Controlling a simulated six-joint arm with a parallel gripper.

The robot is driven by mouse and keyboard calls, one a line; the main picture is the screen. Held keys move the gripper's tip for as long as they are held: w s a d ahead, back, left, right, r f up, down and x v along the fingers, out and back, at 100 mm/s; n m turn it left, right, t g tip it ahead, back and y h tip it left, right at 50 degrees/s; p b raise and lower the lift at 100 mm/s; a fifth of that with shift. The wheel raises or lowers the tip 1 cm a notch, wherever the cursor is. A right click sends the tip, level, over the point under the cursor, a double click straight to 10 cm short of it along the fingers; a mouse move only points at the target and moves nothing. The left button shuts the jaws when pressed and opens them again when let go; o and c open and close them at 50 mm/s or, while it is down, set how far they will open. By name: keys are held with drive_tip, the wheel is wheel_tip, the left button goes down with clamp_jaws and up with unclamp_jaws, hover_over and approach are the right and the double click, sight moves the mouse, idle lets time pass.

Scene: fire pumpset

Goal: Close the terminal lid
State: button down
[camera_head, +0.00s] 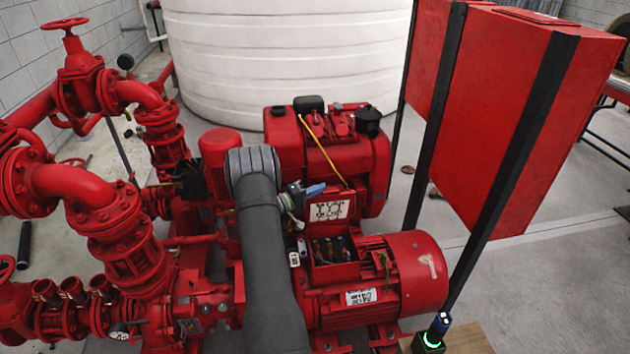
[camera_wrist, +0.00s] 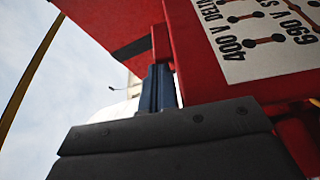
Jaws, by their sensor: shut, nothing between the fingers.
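The terminal box (camera_head: 333,270) on top of the red motor (camera_head: 405,270) is open, with wiring showing inside. Its red lid (camera_head: 345,198) stands raised at the back of the box, with a white wiring label (camera_head: 328,211) facing the camera. In the wrist view the lid (camera_wrist: 215,82) and its label (camera_wrist: 262,38) fill the upper right. My gripper (camera_head: 316,189) is shut and empty, its blue fingers at the lid's upper left edge. In the wrist view the fingertips (camera_wrist: 158,72) are close beside the lid; I cannot tell whether they touch it.
The red engine (camera_head: 345,150) with a yellow stripe-like line (camera_head: 322,150) stands behind the lid. Red cabinets (camera_head: 490,110) on black posts stand at right. Red pump pipes (camera_head: 75,185) fill the left. A dark blue tool (camera_head: 440,322) stands at the lower right. A white tank (camera_head: 290,60) is behind.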

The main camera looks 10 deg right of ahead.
drive_tip(key=s+f+m+g+h, duration=0.15)
drive_tip(key=s+f+m, duration=0.45)
drive_tip(key=s+f, duration=1.2)
drive_tip(key=f, duration=0.2)
drive_tip(key=shift+f, duration=0.25)
drive_tip(key=shift+s+a+t, duration=0.1)
drive_tip(key=shift+t, duration=0.35)
drive_tip(key=a+f, duration=0.2)
drive_tip(key=a, duration=0.7)
drive_tip(key=shift+w+a, duration=0.15)
drive_tip(key=shift+w, duration=0.05)
